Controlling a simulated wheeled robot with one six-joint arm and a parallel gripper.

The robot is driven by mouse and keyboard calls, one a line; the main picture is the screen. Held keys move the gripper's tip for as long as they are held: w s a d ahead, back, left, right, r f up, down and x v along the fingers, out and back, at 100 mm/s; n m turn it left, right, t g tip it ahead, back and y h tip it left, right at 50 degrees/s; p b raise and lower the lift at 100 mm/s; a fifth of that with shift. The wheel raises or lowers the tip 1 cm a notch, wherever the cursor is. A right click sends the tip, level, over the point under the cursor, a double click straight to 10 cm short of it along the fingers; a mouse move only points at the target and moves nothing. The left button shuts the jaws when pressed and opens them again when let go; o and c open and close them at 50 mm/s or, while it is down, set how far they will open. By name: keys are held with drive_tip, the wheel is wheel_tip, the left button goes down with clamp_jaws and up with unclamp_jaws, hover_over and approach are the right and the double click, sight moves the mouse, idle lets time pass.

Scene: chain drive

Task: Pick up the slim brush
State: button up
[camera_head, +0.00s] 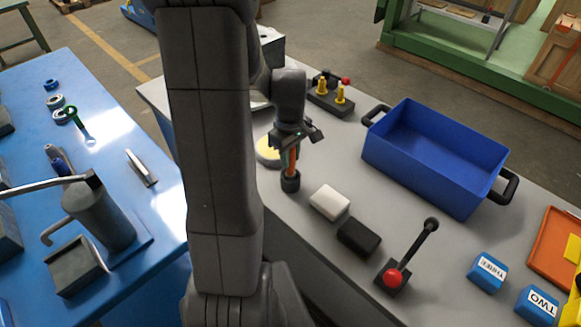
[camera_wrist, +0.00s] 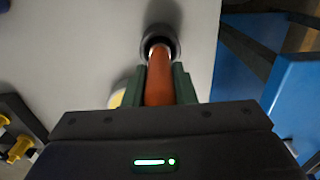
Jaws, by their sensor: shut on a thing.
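The slim brush has an orange-red handle (camera_head: 292,160) and stands upright with its lower end in a small dark round holder (camera_head: 290,182) on the grey table. My gripper (camera_head: 290,144) is above the holder with its fingers shut around the handle's upper part. In the wrist view the orange handle (camera_wrist: 160,80) lies between the two green fingers of my gripper (camera_wrist: 158,84). There the handle's far end reaches the dark ring of the holder (camera_wrist: 160,40). The brush's lower tip is hidden inside the holder.
Close by are a yellow disc (camera_head: 268,152), a white block (camera_head: 330,202) and a black block (camera_head: 359,237). A blue table (camera_head: 110,130) is at left, beyond a gap.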

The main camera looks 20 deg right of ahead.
drive_tip(key=r, duration=0.9)
drive_tip(key=shift+w+r, duration=0.25)
drive_tip(key=shift+r, duration=0.05)
drive_tip(key=w+a+t+h+p, duration=0.1)
drive_tip(key=w+a+h+p, duration=0.2)
drive_tip(key=w, duration=0.9)
drive_tip(key=shift+h, duration=0.4)
drive_tip(key=shift+w+f+b, duration=0.15)
drive_tip(key=shift+f+b, duration=2.55)
drive_tip(key=shift+b, duration=0.15)
drive_tip(key=shift+f+b, duration=0.45)
drive_tip(key=shift+f, duration=0.1)
wheel_tip(320, 180, up, 7)
drive_tip(key=p, duration=0.5)
